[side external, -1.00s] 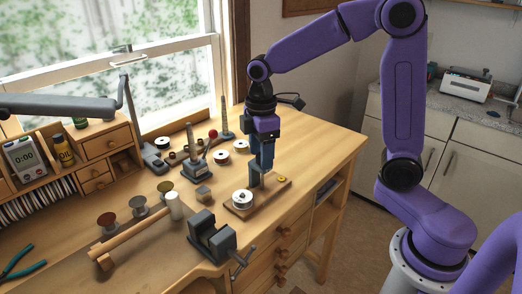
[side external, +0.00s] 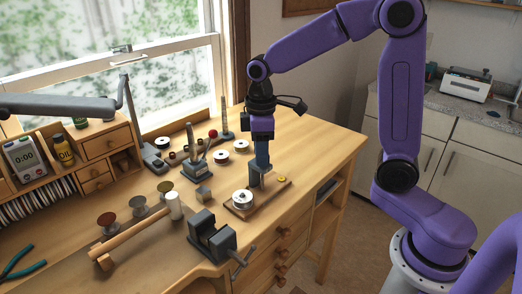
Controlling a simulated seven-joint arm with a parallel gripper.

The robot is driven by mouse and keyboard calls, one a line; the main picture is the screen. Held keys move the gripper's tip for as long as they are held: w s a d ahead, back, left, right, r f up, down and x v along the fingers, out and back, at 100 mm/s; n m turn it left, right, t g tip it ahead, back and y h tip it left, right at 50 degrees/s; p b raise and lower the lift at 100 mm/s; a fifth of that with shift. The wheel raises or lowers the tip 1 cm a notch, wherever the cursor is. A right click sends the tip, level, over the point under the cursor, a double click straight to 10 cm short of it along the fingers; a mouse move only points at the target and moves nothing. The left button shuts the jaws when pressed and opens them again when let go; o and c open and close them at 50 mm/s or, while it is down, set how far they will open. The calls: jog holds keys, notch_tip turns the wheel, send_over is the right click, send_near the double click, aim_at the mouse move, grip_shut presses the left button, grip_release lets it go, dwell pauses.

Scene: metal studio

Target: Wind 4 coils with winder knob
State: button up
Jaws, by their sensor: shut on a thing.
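The winder is a wooden board (side external: 268,203) near the right front edge of the bench. A round white-and-metal drum (side external: 242,199) sits on its left end and a small yellow piece (side external: 282,180) on its right end. My gripper (side external: 256,182) points down over the board, just right of the drum. It is shut, and what it grips looks like the winder knob, but the fingers hide it. I cannot make out any coils on the drum at this size.
A grey vise (side external: 212,238) stands at the front edge, left of the board. Several spools, including a white one (side external: 221,156), and a tool holder (side external: 196,166) stand behind. The bench's far right (side external: 325,145) is clear.

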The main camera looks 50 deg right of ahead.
jog(key=m, duration=0.5)
jog(key=shift+r+m, duration=0.1)
jog(key=shift+m, duration=0.2)
jog(key=m, duration=0.6)
jog(key=shift+w+d, duration=0.1)
jog(key=shift+d, duration=0.05)
jog(key=m, duration=0.5)
jog(key=shift+d+m, duration=0.1)
jog(key=shift+m, duration=0.3)
jog(key=m, duration=0.5)
jog(key=shift+d, duration=0.1)
jog(key=m, duration=0.5)
jog(key=shift+s+m, duration=0.2)
jog(key=shift+m, duration=0.2)
jog(key=m, duration=0.5)
jog(key=shift+s+m, duration=0.1)
jog(key=shift+m, duration=0.2)
jog(key=m, duration=1.1)
jog(key=shift+s, duration=0.1)
jog(key=shift+m, duration=0.3)
